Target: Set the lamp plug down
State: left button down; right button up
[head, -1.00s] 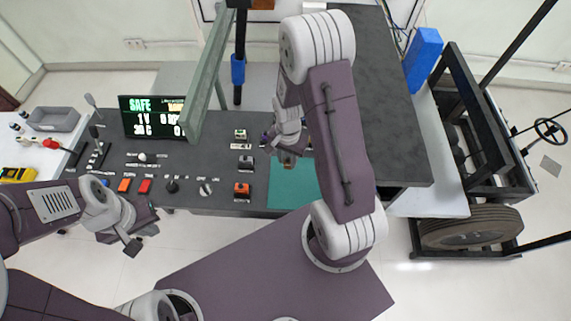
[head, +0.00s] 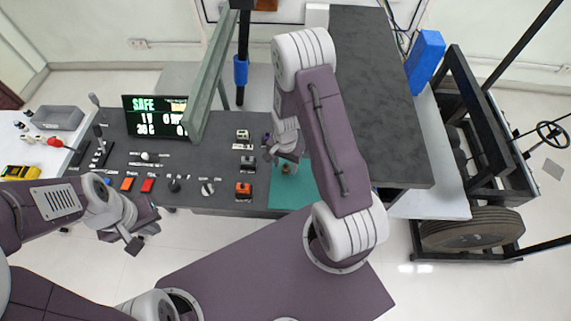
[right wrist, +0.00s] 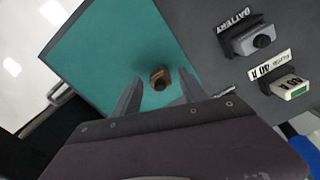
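The lamp plug (right wrist: 160,78) is a small brown and brass-coloured piece on the teal mat (right wrist: 105,45). In the head view the plug (head: 285,169) shows just below my right gripper (head: 284,160). In the right wrist view the fingers of my right gripper (right wrist: 161,88) are spread, with a gap on each side of the plug, and hold nothing. My left gripper (head: 141,238) hangs in front of the console's near edge, empty, its fingers seeming apart.
The grey console (head: 215,165) carries switches, knobs and a screen (head: 155,116) reading SAFE. Battery (right wrist: 250,38) and fuse (right wrist: 288,88) parts stand beside the mat. A green beam (head: 211,75) rises behind the console. A dark raised slab (head: 385,100) lies to the right.

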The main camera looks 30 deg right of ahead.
aim_at(285, 165)
jog(key=shift+w+r, duration=0.1)
jog(key=shift+r, duration=0.55)
notch_tip(285, 165, up, 11)
jog(key=s+a+r+n+t, duration=0.1)
jog(key=s+a+r+n, duration=0.3)
jog(key=s+n, duration=0.4)
jog(key=shift+s+a+r+n, duration=0.35)
jog(key=shift+a+n, duration=0.2)
jog(key=shift+n, duration=0.65)
